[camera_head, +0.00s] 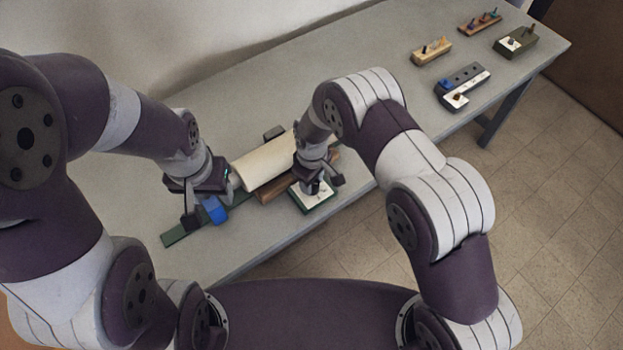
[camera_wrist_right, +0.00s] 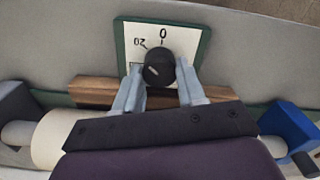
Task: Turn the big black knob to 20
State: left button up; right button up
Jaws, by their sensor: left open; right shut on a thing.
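The big black knob (camera_wrist_right: 156,70) sits on a white dial plate (camera_wrist_right: 190,42) with a green border. In the right wrist view the plate reads 0 at the top and 20 to its left. A short pale mark shows on the knob's top; I cannot tell exactly which number it points to. My right gripper (camera_wrist_right: 160,76) is shut on the knob, one finger on each side. In the head view the plate (camera_head: 306,204) lies under my right gripper (camera_head: 322,186), which mostly hides the knob. My left gripper (camera_head: 203,208) is open, beside a blue block (camera_head: 214,210).
A cream roller (camera_head: 266,163) lies behind the dial plate, above a wooden block (camera_head: 272,192) and a long green strip (camera_head: 177,238). Several small fixtures, including a grey-blue L-shaped one (camera_head: 467,82), stand at the table's far right. The table between is clear.

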jog(key=o, duration=1)
jog(key=shift+r, duration=0.1)
jog(key=shift+o, duration=0.3)
notch_tip(320, 180, up, 13)
jog(key=b, duration=0.1)
jog(key=shift+b, duration=0.4)
jog(key=shift+f, duration=0.2)
